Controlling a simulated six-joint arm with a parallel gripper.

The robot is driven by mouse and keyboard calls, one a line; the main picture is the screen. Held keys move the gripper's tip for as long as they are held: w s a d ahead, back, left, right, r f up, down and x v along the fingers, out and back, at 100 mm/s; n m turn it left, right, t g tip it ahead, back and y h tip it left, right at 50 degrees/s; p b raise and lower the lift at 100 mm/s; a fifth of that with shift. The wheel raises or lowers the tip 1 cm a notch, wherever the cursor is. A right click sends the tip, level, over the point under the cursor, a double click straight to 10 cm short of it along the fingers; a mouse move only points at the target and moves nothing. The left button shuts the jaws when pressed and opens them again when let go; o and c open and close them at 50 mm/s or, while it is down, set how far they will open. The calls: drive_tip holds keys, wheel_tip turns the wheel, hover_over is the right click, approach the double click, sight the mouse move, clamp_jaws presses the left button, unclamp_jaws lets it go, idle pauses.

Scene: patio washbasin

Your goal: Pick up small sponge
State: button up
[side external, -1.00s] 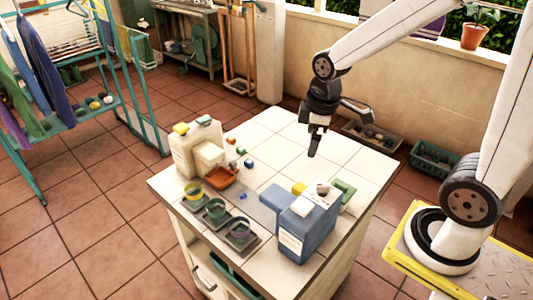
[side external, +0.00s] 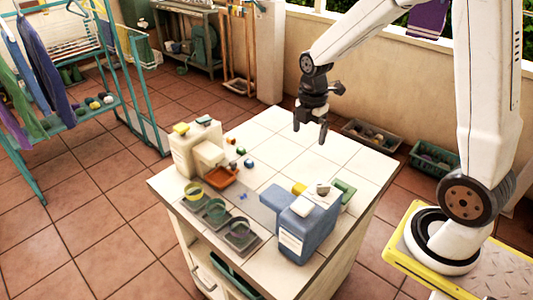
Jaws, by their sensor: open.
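My gripper (side external: 310,132) is open and empty, pointing down above the back middle of the white tiled worktop (side external: 270,140). Small sponge-like blocks show in several places. A yellow and green one (side external: 181,128) lies on top of the cream box unit at the left.
The cream box unit (side external: 186,158) has an orange tray (side external: 222,177) at its foot, with small coloured pieces nearby. A blue container (side external: 297,238) stands front right. The back of the worktop is clear.

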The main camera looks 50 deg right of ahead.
hover_over(302, 188)
wheel_tip(302, 188, down, 15)
drive_tip(key=shift+r, duration=0.1)
drive_tip(key=shift+f, duration=1.3)
drive_tip(key=shift+f, duration=0.1)
drive_tip(key=shift+w+f, duration=0.1)
drive_tip(key=shift+f, duration=2.45)
drive_tip(key=c, duration=1.1)
